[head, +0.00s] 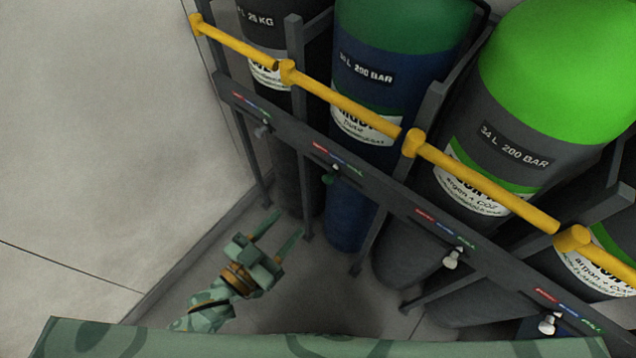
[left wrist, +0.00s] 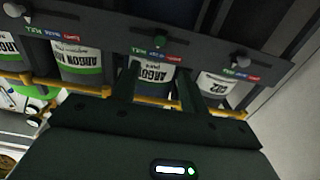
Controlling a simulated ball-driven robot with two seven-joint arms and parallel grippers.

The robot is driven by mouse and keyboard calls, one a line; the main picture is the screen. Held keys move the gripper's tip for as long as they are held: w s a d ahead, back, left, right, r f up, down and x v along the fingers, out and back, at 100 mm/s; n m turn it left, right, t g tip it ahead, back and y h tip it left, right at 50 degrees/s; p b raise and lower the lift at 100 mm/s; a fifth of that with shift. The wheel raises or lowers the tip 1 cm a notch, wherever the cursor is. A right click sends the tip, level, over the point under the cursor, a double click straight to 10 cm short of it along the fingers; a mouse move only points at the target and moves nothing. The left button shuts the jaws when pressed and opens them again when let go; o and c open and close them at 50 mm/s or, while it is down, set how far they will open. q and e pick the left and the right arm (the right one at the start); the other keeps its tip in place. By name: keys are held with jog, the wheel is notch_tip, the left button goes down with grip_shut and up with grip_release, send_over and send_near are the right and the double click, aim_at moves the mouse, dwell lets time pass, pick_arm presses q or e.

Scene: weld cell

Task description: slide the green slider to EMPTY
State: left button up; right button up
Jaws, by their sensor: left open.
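The green slider (head: 329,179) is a small dark green knob on the long dark rail, below a strip of red, blue and green words. It appears near the blue middle word; its exact stop is hard to tell. In the left wrist view the green slider (left wrist: 146,44) shows just beyond the fingers. There the red EMPTY label (left wrist: 172,61) lies to the right of the blue and green words. My left gripper (head: 289,221) is open and empty, below and left of the slider, its fingers pointing up toward the rail and apart from it. My right gripper is out of view.
The rail (head: 385,193) also carries a grey slider (head: 262,130) and two white sliders (head: 451,260), (head: 549,325). A yellow bar (head: 345,103) runs above it. Tall gas cylinders (head: 400,50) stand behind.

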aim_at(326, 181)
pick_arm(q)
jog(key=b+x, duration=0.1)
jog(key=x, duration=0.5)
jog(key=b+x, duration=0.2)
jog(key=x, duration=0.4)
jog(key=shift+w+d+f, duration=0.15)
jog(key=shift+w+f, duration=0.05)
jog(key=shift+w, duration=0.1)
jog(key=shift+w+d+r, duration=0.1)
jog(key=shift+w+d, duration=0.1)
jog(key=shift+w, duration=0.05)
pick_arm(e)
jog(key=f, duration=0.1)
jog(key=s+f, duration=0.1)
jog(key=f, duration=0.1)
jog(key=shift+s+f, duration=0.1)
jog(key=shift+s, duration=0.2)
